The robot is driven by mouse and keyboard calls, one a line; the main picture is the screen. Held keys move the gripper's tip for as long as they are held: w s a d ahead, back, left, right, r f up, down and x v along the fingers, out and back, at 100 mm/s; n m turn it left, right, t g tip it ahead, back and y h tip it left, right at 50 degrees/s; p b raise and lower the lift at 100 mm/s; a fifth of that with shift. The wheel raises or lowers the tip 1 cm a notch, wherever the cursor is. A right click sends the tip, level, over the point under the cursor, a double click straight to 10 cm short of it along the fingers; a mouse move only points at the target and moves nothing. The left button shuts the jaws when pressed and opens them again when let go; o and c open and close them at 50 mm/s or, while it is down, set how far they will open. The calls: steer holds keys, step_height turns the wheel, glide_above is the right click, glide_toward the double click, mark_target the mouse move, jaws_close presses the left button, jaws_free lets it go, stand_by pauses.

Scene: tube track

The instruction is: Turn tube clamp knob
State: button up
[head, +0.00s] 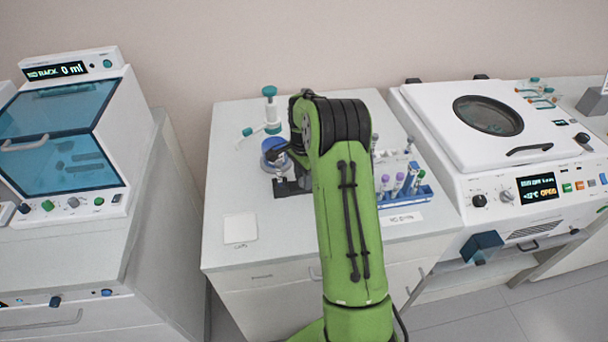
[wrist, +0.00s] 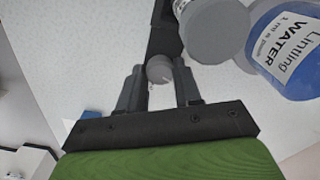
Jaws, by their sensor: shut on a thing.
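In the wrist view, my gripper (wrist: 159,78) has its two dark fingers on either side of a small round grey knob (wrist: 159,68) and is shut on it. The knob sits at the end of a black clamp body (wrist: 164,35). A larger grey cylinder (wrist: 216,32) stands beside the clamp on the right. In the head view, my green arm covers much of this spot. A dark piece, seemingly part of the clamp (head: 288,187), shows just left of the arm. The knob itself is hidden there.
A bottle labelled WATER (wrist: 290,50) is close on the right in the wrist view. A blue tube rack (head: 409,197) stands right of my arm. A white square pad (head: 240,228) lies left on the bench. Machines flank both sides.

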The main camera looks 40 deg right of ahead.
steer(key=shift+w+r+n, duration=0.1)
steer(key=shift+n, duration=1.8)
steer(key=o, duration=1)
steer(key=shift+o, duration=0.2)
step_height(320, 180, up, 16)
steer(key=p, duration=0.2)
steer(key=shift+p, duration=0.4)
steer(key=shift+f, duration=0.2)
